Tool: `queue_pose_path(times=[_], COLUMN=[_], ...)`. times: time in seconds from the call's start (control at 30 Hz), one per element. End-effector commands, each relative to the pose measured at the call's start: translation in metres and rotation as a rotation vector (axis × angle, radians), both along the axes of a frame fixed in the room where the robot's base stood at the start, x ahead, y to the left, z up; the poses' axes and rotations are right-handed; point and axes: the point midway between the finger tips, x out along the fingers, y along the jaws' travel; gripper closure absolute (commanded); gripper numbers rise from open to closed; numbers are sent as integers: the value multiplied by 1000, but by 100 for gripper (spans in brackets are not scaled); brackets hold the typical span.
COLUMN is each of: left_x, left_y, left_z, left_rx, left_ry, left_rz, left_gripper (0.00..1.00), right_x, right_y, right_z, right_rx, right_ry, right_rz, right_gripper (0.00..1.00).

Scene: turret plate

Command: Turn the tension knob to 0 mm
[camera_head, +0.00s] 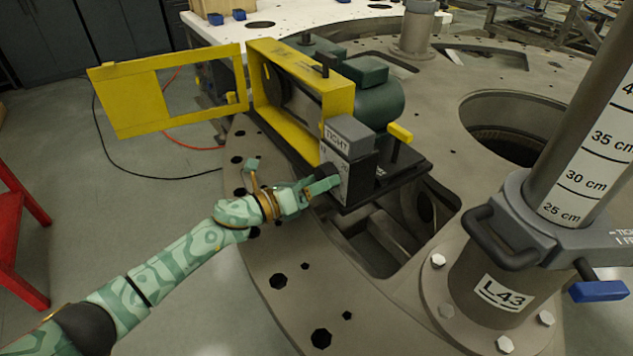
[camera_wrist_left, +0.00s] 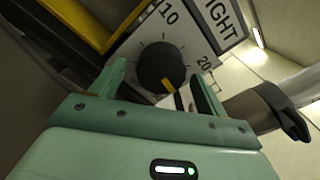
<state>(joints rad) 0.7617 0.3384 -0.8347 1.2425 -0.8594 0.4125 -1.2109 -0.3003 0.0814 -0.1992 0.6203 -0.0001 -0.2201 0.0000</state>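The tension knob (camera_wrist_left: 160,67) is round and black with a yellow mark, on a grey dial plate (camera_wrist_left: 196,40). In the left wrist view the plate shows "10", "20" and part of "TIGHT"; no 0 can be read. The yellow mark points down and slightly right, away from 10 and clockwise past 20. My left gripper (camera_wrist_left: 158,72) is open, its fingers on either side of the knob, with a gap at the left finger. In the head view the gripper (camera_head: 321,186) is at the front of the dial box (camera_head: 350,138), and the knob is dark beside it. My right gripper is out of view.
A yellow guard frame (camera_head: 347,103) with an open yellow door (camera_head: 115,108) stands behind the dial box. A green motor (camera_head: 385,100) and yellow handle (camera_head: 400,132) are right of it. An opening in the turret plate (camera_head: 270,265) lies below. A labelled column (camera_head: 590,150) stands right.

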Motion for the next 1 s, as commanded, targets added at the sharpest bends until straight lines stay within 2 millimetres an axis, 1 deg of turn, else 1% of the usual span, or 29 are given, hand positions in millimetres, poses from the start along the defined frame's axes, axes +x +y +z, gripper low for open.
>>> queue_pose_path(times=[0.13,0.23,0.37,0.6,0.7,0.83,1.0], left_x=[-2,-9,-26,-66,-78,-90,-96], left_y=[3,12,36,90,108,124,132], left_z=[0,1,1,0,-1,-1,0], left_rx=[0,0,2,3,2,0,0], left_ry=[0,0,1,2,2,3,0], left_rz=[0,1,1,0,2,1,0], left_gripper=[25,25,25,25,25,25,25], right_x=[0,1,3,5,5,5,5], right_y=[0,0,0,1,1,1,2], right_z=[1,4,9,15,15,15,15], right_rx=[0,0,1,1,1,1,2], right_ry=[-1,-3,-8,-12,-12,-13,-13], right_rz=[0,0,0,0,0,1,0], right_gripper=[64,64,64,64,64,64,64])
